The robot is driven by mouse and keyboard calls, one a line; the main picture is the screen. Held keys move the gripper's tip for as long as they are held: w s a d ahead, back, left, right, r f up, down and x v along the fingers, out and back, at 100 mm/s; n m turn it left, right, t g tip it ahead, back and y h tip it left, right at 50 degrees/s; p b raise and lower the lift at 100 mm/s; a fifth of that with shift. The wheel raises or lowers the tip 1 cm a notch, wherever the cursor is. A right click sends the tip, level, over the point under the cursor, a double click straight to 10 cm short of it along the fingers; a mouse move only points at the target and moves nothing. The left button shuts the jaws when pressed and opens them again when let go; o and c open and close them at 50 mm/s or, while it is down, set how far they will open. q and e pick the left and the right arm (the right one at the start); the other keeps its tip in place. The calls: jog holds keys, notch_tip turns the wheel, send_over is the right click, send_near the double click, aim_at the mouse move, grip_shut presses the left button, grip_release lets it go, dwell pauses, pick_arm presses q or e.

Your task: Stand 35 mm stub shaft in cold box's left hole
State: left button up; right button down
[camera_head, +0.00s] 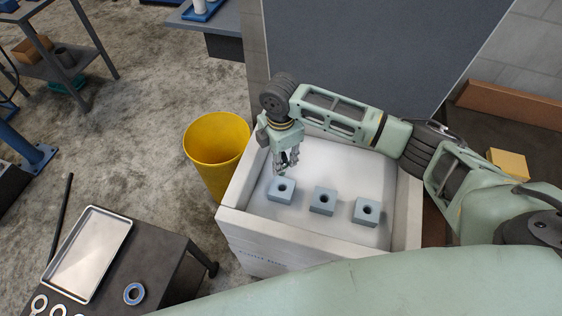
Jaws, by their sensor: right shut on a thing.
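The cold box (268,233) is a white open-topped box. Inside it, three blue-grey blocks with round holes stand in a row: the left block (272,193), the middle block (322,208) and the right block (366,219). All three holes look dark and open. My right gripper (285,168) points down just above and behind the left block, apart from it. It is shut on a small grey piece, taken to be the stub shaft, which is mostly hidden by the fingers. My left gripper is not in view.
A yellow bin (212,150) stands against the box's left side. A dark bench at lower left holds a metal tray (88,255), a blue-rimmed ring (134,293) and several pale rings. A grey panel (365,60) rises behind the box. A yellow block (509,164) lies at right.

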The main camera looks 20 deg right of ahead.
aim_at(281, 174)
notch_tip(281, 174, down, 3)
jog(key=shift+r+n, duration=0.1)
jog(key=shift+n, duration=1.1)
notch_tip(281, 174, down, 3)
jog(key=b, duration=0.2)
jog(key=shift+r+b, duration=0.2)
jog(key=shift+b, duration=0.2)
jog(key=shift+f+b, duration=1.25)
jog(key=shift+b, duration=0.05)
jog(key=shift+f, duration=0.15)
jog(key=shift+f, duration=0.25)
jog(key=shift+f+b, duration=0.9)
jog(key=shift+f, duration=0.75)
